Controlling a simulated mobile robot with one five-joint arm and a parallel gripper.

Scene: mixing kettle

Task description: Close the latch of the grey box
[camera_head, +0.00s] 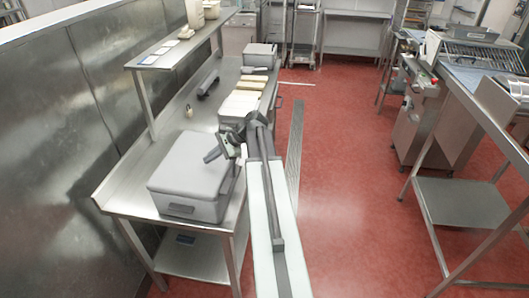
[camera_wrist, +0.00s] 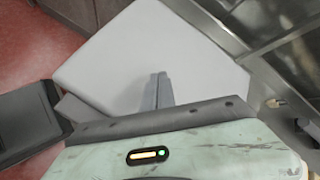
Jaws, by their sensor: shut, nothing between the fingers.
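A large grey box (camera_head: 185,165) with its lid down sits at the near end of a steel table. A dark latch or handle piece (camera_head: 181,208) shows low on its near side; its exact position is too small to tell. My gripper (camera_head: 207,158) is above the right part of the lid, shut and empty. I cannot tell whether it touches the lid. In the wrist view my shut fingers (camera_wrist: 160,78) point across the pale lid (camera_wrist: 135,45). The box's right side is partly hidden by my arm.
The steel table (camera_head: 140,190) has a shelf (camera_head: 165,52) above its back edge. Pale containers (camera_head: 240,103) and a smaller grey box (camera_head: 260,50) stand farther along it. A steel wall is at left. Red floor (camera_head: 345,190) is clear to the right, before another steel table (camera_head: 490,110).

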